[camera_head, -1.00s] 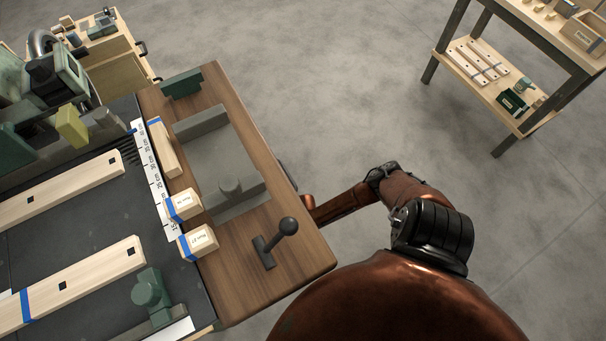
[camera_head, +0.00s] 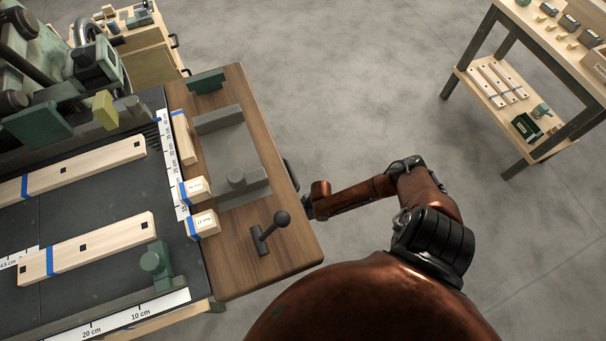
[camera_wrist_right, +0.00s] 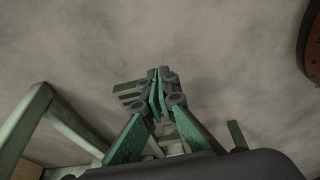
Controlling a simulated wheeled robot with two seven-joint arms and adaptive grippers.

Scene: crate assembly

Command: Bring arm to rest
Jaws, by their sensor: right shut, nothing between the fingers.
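My right gripper (camera_wrist_right: 158,78) shows in the right wrist view with its green fingers together and nothing between them. Bare grey floor fills most of the view behind it. In the head view my copper right arm (camera_head: 350,198) bends at the elbow and reaches left, ending by the right edge of the workbench (camera_head: 255,120). The gripper itself cannot be made out there. My left arm and left gripper are in neither view.
The bench carries wooden slats (camera_head: 90,248), two labelled blocks (camera_head: 203,224), a grey fixture (camera_head: 236,160) and a black-knobbed lever (camera_head: 270,235). A shelf table (camera_head: 500,90) stands at the upper right. Open floor (camera_head: 340,90) lies between them.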

